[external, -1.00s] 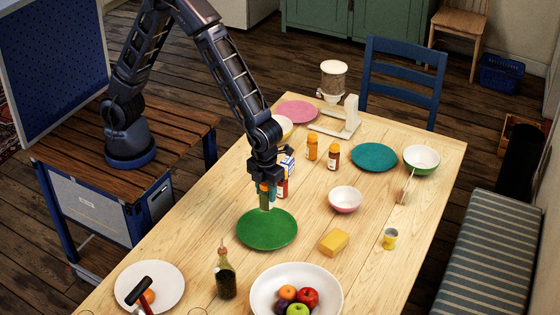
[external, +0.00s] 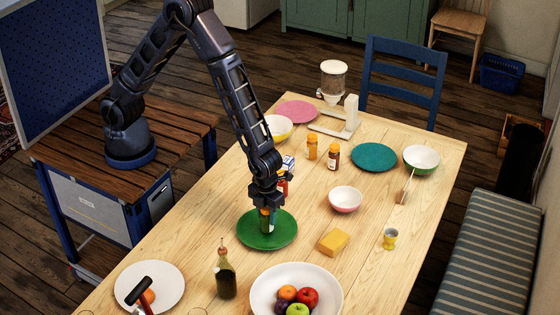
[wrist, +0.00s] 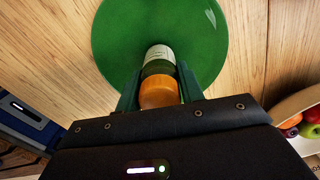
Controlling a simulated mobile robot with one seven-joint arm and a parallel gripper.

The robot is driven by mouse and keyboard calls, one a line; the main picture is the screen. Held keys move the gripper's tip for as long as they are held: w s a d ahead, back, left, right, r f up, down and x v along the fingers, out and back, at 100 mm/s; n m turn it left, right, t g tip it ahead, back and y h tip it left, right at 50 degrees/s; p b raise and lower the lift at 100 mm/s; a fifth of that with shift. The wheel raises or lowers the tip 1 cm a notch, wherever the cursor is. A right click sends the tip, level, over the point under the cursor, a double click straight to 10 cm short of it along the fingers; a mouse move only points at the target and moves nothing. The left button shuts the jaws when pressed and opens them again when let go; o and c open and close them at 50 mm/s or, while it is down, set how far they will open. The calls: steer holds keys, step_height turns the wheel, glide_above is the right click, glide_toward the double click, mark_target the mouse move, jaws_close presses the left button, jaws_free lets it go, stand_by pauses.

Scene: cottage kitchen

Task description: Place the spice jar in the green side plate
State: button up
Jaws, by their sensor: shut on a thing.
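The spice jar, with an orange cap, green contents and a pale label, is between the fingers of my gripper (external: 267,208). The jar (external: 266,225) is roughly upright over the green side plate (external: 284,236); I cannot tell whether its base touches the plate. In the wrist view my gripper (wrist: 158,88) is shut on the jar (wrist: 160,57), with the orange cap nearest the camera and the green plate (wrist: 205,35) beyond it. The fingers hide part of the jar.
A dark oil bottle (external: 225,275) and a white fruit bowl (external: 262,293) stand in front of the plate. A yellow sponge (external: 333,242) and a small pink-white bowl (external: 345,200) are to the right. A red container (external: 283,187) is close behind my gripper.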

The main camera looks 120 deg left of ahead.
steer(key=shift+f, duration=0.1)
steer(key=o, duration=1.1)
steer(key=shift+c, duration=0.2)
